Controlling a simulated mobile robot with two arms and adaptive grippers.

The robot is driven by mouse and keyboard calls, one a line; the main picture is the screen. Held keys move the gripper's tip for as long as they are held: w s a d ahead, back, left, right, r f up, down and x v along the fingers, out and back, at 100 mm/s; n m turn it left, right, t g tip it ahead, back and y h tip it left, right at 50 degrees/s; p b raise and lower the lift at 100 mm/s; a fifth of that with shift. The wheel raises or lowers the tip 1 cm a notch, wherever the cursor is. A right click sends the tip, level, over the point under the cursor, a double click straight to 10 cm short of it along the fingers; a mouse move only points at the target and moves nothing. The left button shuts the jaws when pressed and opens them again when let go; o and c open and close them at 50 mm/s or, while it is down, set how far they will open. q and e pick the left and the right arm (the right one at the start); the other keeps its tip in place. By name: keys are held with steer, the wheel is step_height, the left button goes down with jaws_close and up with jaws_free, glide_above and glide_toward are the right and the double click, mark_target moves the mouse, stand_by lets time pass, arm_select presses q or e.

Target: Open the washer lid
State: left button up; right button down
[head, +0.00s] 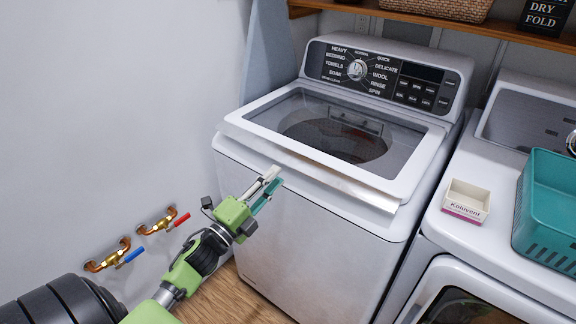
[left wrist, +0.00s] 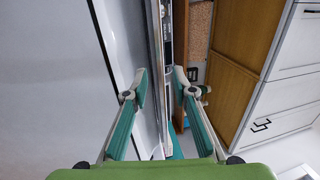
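The washer (head: 300,225) is a white top-loader with a dark control panel. Its lid (head: 310,160) has a white frame around a large glass pane, through which the drum shows. The lid looks down over the top; whether its front edge is slightly raised I cannot tell. My left gripper (head: 273,181) is in front of the washer, close to the lid's front edge and left of its middle. In the left wrist view its two fingers (left wrist: 160,87) are apart, with a thin edge showing between them. No contact is clear. My right gripper is out of view.
A white dryer (head: 475,235) stands to the right, with a small box (head: 467,200) and a teal basket (head: 545,210) on it. Wall taps (head: 160,222) are at the left. A wooden shelf (head: 470,28) hangs above the washer.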

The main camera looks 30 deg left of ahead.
mark_target(288, 164)
arm_select(q)
steer(key=x, duration=0.6)
steer(key=shift+w, duration=0.25)
jaws_close()
